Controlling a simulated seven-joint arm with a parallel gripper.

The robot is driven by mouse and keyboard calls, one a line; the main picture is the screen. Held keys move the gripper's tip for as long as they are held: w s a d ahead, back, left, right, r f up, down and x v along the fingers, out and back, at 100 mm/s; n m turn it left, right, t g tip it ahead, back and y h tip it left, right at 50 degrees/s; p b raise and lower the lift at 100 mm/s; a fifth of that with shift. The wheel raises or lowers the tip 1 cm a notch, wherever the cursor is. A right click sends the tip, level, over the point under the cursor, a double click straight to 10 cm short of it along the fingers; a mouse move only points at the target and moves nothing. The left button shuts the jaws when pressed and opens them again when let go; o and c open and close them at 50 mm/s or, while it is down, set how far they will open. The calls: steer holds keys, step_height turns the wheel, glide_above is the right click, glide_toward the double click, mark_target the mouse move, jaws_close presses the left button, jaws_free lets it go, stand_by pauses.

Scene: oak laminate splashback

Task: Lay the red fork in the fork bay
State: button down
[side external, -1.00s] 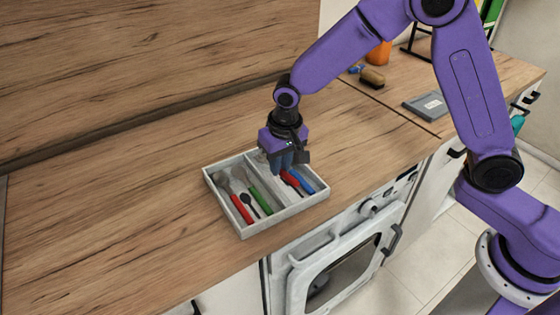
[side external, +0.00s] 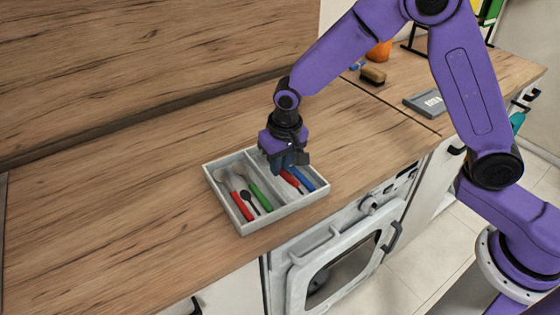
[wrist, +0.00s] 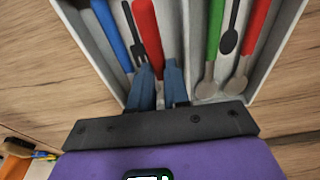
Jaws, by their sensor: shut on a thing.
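The light grey cutlery tray (side external: 322,196) lies on the wooden counter. My gripper (side external: 285,166) points down into its right-hand part in the side view. In the wrist view my gripper (wrist: 160,80) is shut on the red fork, whose red handle (wrist: 147,30) runs between the blue fingers. The fork's far end is hidden by the fingers. The red fork (side external: 291,180) is low in the bay with a black fork (wrist: 133,30) and a blue-handled piece (wrist: 112,35). Whether it touches the bay floor is unclear.
Across a divider, the other bay holds a green spoon (side external: 260,194), a black spoon (side external: 249,201) and a red spoon (side external: 242,206). A grey tablet-like thing (side external: 425,104) and a brush (side external: 373,75) lie farther back. The counter left of the tray is clear.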

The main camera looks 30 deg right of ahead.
steer(key=shift+f, duration=0.1)
steer(key=c, duration=1)
jaws_free()
steer(key=s+r, duration=0.1)
steer(key=r, duration=1)
steer(key=s+r, duration=0.1)
steer(key=r, duration=0.5)
steer(key=shift+s+a+r, duration=0.1)
steer(key=shift+s+r, duration=0.05)
steer(key=shift+s, duration=0.2)
steer(key=s+d+f+n, duration=0.2)
steer(key=s+d+n, duration=0.2)
steer(key=s, duration=0.5)
steer(key=s+d+f+n+g, duration=0.1)
steer(key=s+d+n, duration=0.3)
steer(key=s, duration=0.5)
steer(key=s+d+f+n, duration=0.3)
steer(key=s+d+n, duration=0.2)
steer(key=s+d, duration=0.3)
steer(key=shift+s+d+f+g+y, duration=0.1)
steer(key=shift+s+f+g+y, duration=0.25)
steer(key=shift+s, duration=0.3)
